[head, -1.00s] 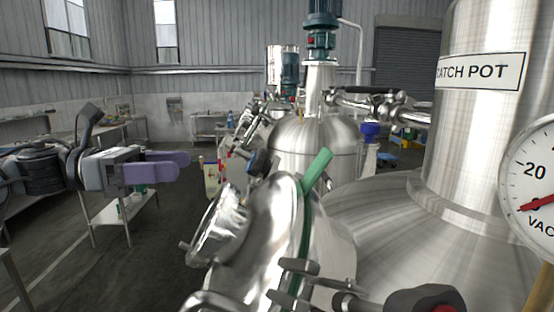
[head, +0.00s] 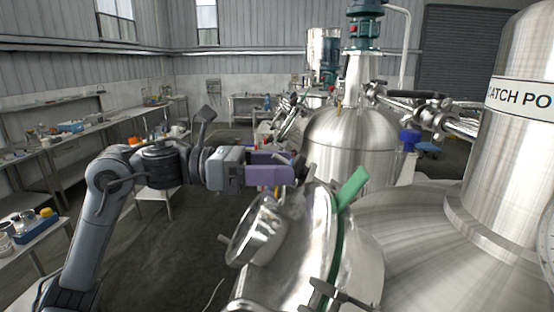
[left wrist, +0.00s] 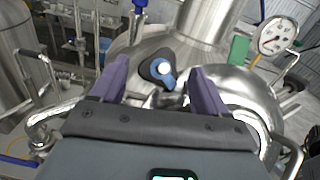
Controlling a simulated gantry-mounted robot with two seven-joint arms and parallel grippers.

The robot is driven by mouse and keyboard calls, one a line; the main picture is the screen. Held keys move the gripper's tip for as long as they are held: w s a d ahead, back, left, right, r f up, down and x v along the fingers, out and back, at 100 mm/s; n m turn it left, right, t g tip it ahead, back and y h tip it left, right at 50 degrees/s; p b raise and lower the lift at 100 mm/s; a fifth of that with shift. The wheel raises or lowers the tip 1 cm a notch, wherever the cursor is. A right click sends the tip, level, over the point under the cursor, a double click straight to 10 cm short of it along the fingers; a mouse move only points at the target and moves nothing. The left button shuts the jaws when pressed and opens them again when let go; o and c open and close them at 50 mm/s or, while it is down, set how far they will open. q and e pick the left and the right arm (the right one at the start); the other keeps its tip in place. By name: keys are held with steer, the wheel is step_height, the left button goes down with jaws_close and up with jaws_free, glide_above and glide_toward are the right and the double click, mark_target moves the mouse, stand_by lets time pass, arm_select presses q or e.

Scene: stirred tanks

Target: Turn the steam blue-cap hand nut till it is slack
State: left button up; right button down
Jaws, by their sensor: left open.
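The hand nut is a dark lobed knob with a blue lobe and a pale blue cap. In the left wrist view the hand nut (left wrist: 161,70) sits on the shiny vessel lid, in the gap between my two purple fingers. In the head view the hand nut (head: 300,168) shows as a small dark shape at the lid's upper edge, mostly hidden by the fingers. My left gripper (head: 290,171) is open, with its fingertips close to the nut. I cannot tell whether they touch it. My right gripper is not in view.
A catch pot (head: 503,145) stands at the right. A dial gauge (left wrist: 276,36) shows in the wrist view. Benches line the left, with open floor between.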

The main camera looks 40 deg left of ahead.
arm_select(q)
steer(key=shift+w+d, duration=0.1)
steer(key=c, duration=1)
steer(key=shift+c, duration=0.2)
